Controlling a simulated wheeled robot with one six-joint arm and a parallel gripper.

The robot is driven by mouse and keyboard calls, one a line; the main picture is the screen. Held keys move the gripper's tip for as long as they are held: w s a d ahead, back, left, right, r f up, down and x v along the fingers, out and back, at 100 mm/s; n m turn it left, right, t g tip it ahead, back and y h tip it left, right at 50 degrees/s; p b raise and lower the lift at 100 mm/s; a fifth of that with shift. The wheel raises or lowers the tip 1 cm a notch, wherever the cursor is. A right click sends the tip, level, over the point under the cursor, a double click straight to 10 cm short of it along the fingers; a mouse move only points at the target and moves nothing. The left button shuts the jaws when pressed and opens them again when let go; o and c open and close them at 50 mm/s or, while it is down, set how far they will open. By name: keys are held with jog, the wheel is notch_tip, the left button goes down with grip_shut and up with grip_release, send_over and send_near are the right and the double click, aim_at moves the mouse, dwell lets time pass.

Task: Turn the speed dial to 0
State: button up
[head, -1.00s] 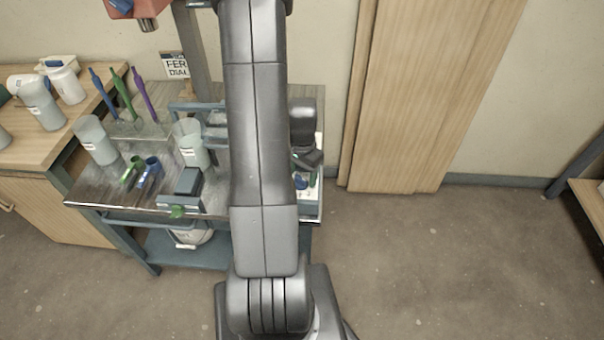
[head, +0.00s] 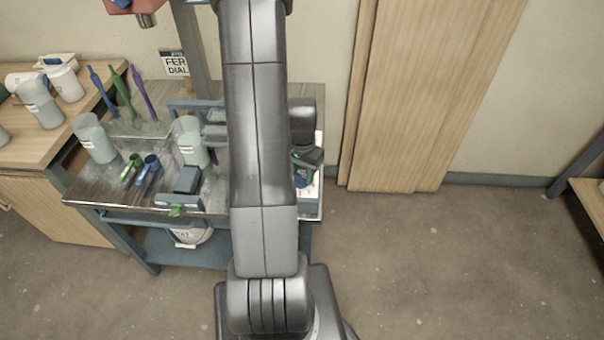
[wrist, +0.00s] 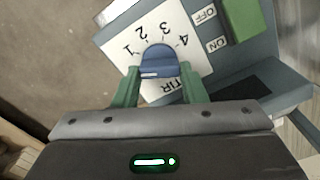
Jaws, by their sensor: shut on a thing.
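The speed dial (wrist: 158,58) is a blue knob on a white plate (wrist: 118,35) marked 1, 2, 3 and 4. A short white mark shows on the knob, near the gripper side. No 0 is visible; part of the plate is hidden by the fingers and gripper body. In the head view my arm covers most of the machine, and the gripper (head: 304,170) is at the right end of the bench.
Beside the dial are a green switch (wrist: 247,15) and ON and OFF labels. In the head view, beakers (head: 190,143), coloured tools (head: 122,95) and a small scale-like box (head: 187,180) stand left of my arm on the metal bench (head: 90,192). The floor to the right is clear.

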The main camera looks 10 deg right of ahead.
jog(key=n+b, duration=0.1)
jog(key=n, duration=0.2)
jog(key=shift+n, duration=0.3)
jog(key=o, duration=1)
notch_tip(320, 180, up, 14)
jog(key=shift+f, duration=0.2)
